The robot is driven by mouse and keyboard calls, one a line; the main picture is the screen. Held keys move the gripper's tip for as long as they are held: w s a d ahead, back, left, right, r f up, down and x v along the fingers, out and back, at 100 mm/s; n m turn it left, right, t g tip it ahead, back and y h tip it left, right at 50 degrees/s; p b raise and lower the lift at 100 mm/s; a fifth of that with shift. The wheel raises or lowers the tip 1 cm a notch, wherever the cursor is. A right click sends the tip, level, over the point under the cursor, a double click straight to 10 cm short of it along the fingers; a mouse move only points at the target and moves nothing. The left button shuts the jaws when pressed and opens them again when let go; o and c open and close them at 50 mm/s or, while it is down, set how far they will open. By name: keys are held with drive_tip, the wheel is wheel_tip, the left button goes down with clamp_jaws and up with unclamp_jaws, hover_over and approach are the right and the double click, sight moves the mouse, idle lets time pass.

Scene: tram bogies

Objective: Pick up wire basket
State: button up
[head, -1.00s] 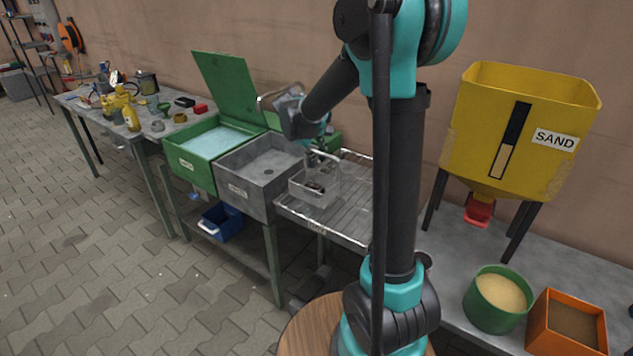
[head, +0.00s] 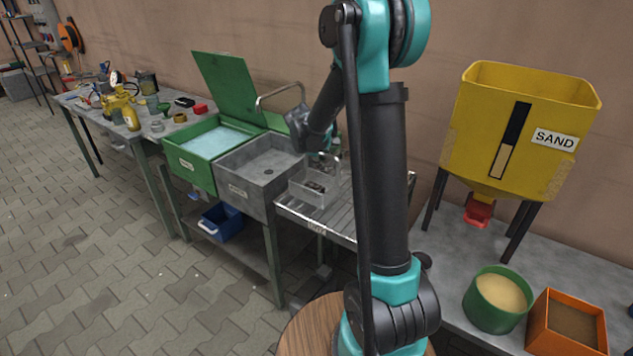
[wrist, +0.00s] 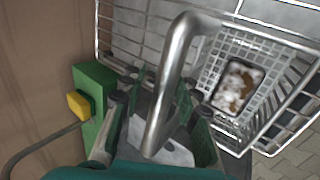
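The wire basket (head: 308,190) stands on the slatted metal rack right of the grey sink, with a tall arched handle. In the wrist view the basket (wrist: 270,80) lies to the upper right, with a brown-and-white blotched part (wrist: 238,86) inside. Its thick metal handle (wrist: 178,75) runs down between the fingers of my gripper (wrist: 158,112). The fingers stand apart on either side of the handle, and I see no clear grip on it. In the head view my gripper (head: 324,158) is at the top of the basket, partly hidden by my arm.
The metal rack (head: 335,225) adjoins the grey sink (head: 258,170) and green tank (head: 210,145). A curved metal pipe (head: 278,92) rises behind the sink. In the wrist view a green box (wrist: 92,100) with a yellow knob is close by on the left. The yellow sand hopper (head: 520,130) stands right.

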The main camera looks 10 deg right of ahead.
clamp_jaws()
idle(0.4)
